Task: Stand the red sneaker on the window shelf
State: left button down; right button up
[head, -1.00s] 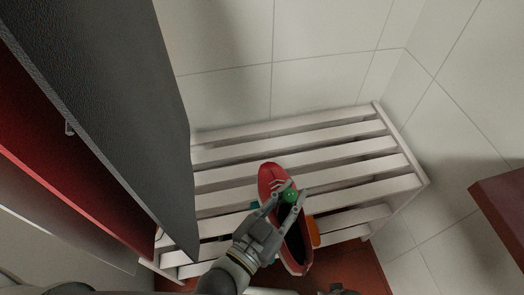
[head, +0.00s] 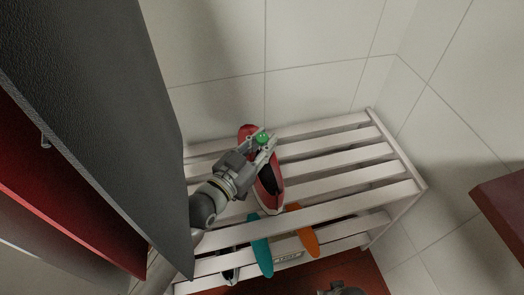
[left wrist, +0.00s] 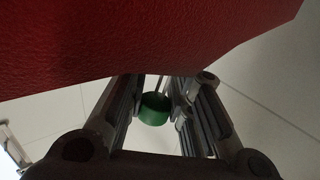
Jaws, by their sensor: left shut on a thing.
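The red sneaker (head: 270,197) has a dark opening and a pale rim. It is over the top slats of a white slatted rack (head: 345,136), toe toward the wall; I cannot tell whether it touches them. My left gripper (head: 262,143) is shut on it, with a small green round piece between the fingertips. In the left wrist view the red surface (left wrist: 130,35) fills the top, and the green piece (left wrist: 154,108) shows between the fingers. My right gripper (head: 341,289) only peeks in at the bottom edge. No window shows, and I cannot tell whether this rack is the window shelf.
A teal shoe-like thing (head: 262,257) and an orange one (head: 302,229) are at the rack's front, apparently lower down. A dark grey panel (head: 95,110) stands close on the left, by my left arm. A dark red edge (head: 503,212) juts in at right. The right-hand slats are bare.

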pick_arm(q)
jog(key=shift+w+a+r, duration=0.1)
jog(key=shift+w, duration=0.15)
notch_tip(320, 180, down, 2)
jog(key=shift+f+b, duration=0.2)
jog(key=shift+b, duration=0.25)
jog(key=shift+f, duration=0.55)
pick_arm(e)
jog(key=shift+w+a+r, duration=0.1)
jog(key=shift+w+r, duration=0.2)
jog(key=shift+r, duration=0.3)
jog(key=shift+w+d+r, duration=0.1)
jog(key=shift+w+r, duration=0.2)
jog(key=shift+r, duration=0.35)
jog(key=shift+w+a+r, duration=0.1)
jog(key=shift+w+r, duration=0.2)
jog(key=shift+r, duration=0.3)
pick_arm(q)
jog(key=shift+f, duration=0.15)
jog(key=c, duration=1.3)
grip_release()
pick_arm(e)
jog(key=shift+w+r, duration=0.1)
jog(key=shift+r, duration=0.05)
